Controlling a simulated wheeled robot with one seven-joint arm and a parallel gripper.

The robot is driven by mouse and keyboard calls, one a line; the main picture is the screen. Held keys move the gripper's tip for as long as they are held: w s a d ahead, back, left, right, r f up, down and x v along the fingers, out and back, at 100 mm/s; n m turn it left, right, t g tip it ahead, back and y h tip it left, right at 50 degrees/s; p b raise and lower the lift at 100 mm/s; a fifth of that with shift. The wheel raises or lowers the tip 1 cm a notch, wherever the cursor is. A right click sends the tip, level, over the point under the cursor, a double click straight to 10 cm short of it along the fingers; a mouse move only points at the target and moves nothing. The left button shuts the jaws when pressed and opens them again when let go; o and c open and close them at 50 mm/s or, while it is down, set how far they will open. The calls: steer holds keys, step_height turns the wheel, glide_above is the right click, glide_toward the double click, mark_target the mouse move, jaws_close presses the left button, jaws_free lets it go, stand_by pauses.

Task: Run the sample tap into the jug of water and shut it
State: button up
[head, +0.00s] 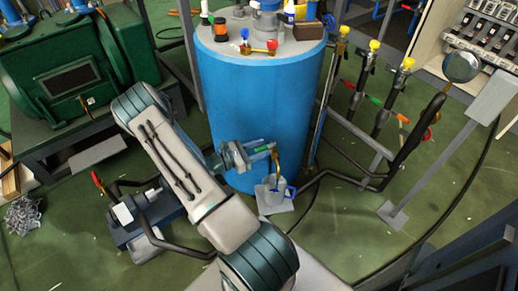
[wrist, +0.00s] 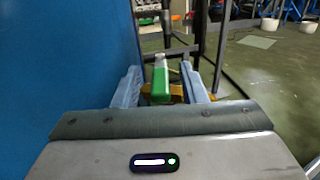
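The sample tap (head: 277,158) is a small brass tap with a green lever, low on the right front of the blue vessel (head: 257,110). My gripper (head: 255,149) is level with it, coming from the left. In the wrist view the green lever (wrist: 160,84) lies between my two fingers (wrist: 160,72), with a gap on each side, so the gripper is open around it. The clear jug (head: 273,191) with a blue handle stands upright below the tap on a light grey plate. I cannot tell whether water is running or how full the jug is.
Pipes with yellow-knobbed valves (head: 374,45) and a red and a green lever stand right of the vessel. A black hose arcs across the green floor (head: 330,235). A green pump (head: 65,75) is at the left. Bottles and a red-handled valve (head: 270,45) sit on the vessel top.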

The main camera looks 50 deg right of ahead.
steer(key=p+v, duration=0.1)
steer(key=v, duration=1.2)
steer(key=shift+w+a, duration=0.15)
steer(key=shift+a, duration=0.2)
